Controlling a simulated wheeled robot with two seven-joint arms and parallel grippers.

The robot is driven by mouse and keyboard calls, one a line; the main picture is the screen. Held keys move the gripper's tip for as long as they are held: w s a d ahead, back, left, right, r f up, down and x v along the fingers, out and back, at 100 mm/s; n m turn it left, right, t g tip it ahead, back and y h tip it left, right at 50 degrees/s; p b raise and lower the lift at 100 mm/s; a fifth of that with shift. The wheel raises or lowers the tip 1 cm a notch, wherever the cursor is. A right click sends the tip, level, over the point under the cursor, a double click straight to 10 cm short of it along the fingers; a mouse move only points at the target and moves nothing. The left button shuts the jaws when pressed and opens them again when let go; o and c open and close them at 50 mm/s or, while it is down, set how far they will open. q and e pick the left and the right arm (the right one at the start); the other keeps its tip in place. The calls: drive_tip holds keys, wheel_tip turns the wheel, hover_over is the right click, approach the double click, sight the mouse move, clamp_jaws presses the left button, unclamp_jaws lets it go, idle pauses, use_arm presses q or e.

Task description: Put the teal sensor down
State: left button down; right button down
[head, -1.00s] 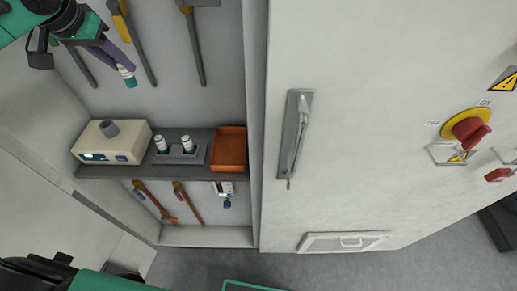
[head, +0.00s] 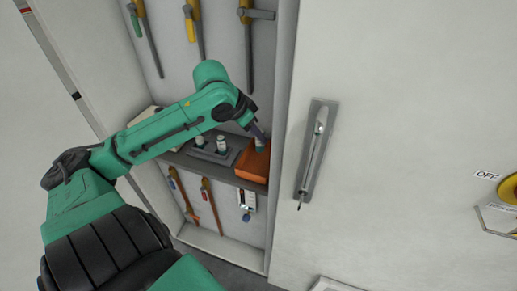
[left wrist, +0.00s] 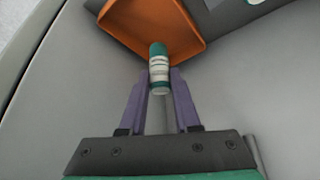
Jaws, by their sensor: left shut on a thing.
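The teal sensor (left wrist: 158,68), a small cylinder with teal ends and white bands, is between the fingertips of my left gripper (left wrist: 160,82) in the left wrist view. The gripper is shut on it. In the head view my left gripper (head: 258,132) points down at the orange tray (head: 255,168), and the sensor's teal end (head: 260,146) shows over the tray. The tray (left wrist: 125,25) also lies beyond the sensor in the left wrist view. I cannot tell whether the sensor touches the tray. My right gripper is not in view.
The tray stands at the right end of a grey shelf (head: 180,160). Left of it a dark holder (head: 222,157) carries two white-and-teal sensors. A beige box is mostly hidden behind my left arm. Tools hang above and below. A white door with a handle (head: 317,150) stands to the right.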

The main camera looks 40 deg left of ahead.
sight(257, 151)
use_arm(q)
wheel_tip(257, 151, down, 5)
drive_tip(key=shift+f, duration=0.1)
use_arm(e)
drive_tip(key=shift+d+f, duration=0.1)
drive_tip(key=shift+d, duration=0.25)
use_arm(q)
drive_tip(key=c, duration=0.6)
unclamp_jaws()
drive_tip(key=shift+f, duration=0.1)
drive_tip(key=shift+r, duration=0.25)
drive_tip(key=v, duration=1.2)
drive_tip(key=shift+f+p, duration=0.1)
drive_tip(key=shift+p, duration=0.25)
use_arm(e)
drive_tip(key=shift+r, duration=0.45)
